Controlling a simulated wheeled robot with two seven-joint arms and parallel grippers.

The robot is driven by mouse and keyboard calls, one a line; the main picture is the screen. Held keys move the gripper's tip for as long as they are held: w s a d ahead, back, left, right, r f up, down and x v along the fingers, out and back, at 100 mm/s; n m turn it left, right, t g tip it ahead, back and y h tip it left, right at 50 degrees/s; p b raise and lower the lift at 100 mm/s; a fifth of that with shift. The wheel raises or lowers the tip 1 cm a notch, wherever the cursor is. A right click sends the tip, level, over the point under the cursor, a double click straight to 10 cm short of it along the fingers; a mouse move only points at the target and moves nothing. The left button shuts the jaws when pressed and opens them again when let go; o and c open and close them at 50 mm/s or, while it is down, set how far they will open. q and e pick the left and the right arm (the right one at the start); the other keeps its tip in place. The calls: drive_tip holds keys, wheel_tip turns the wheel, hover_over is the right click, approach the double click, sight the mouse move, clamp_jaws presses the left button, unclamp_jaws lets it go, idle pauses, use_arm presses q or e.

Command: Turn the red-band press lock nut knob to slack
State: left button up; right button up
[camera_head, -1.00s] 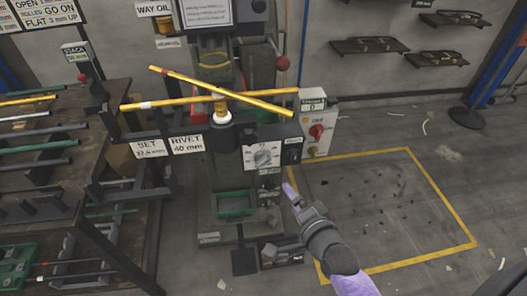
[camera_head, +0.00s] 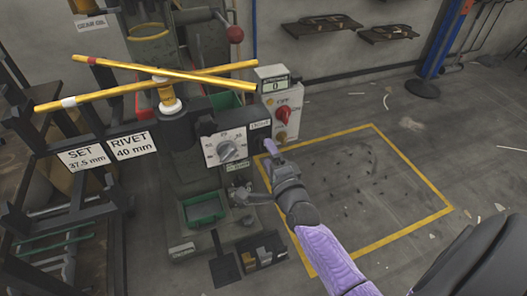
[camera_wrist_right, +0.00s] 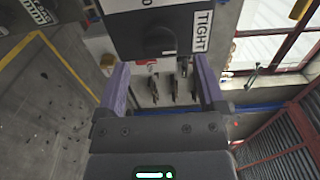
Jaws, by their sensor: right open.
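The press (camera_head: 170,150) stands left of centre in the head view, with two crossed yellow bars on top. One bar has a red band (camera_head: 92,60) near its left end, the other a white band. A dark box (camera_head: 260,138) with a small label sits right of the dial panel. My right gripper (camera_head: 271,148) is in front of this box. In the right wrist view my right gripper (camera_wrist_right: 162,82) is open and empty, its purple fingers apart. Beyond it is a dark box face with a round dark knob (camera_wrist_right: 161,42) and a TIGHT label (camera_wrist_right: 202,31). My left gripper is not in view.
A white dial panel (camera_head: 226,148) is left of the dark box. A grey box with a red switch (camera_head: 283,115) stands behind and to the right. A green tray (camera_head: 204,209) sits low on the press. The yellow-outlined floor area (camera_head: 382,240) at right is mostly clear.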

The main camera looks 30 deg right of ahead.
sight(264, 147)
drive_tip(key=x, duration=0.2)
drive_tip(key=shift+w+d+f+b, duration=0.15)
drive_tip(key=shift+w+b, duration=0.2)
drive_tip(key=shift+b, duration=0.05)
drive_tip(key=shift+w+d, duration=0.1)
drive_tip(key=shift+w, duration=0.3)
clamp_jaws()
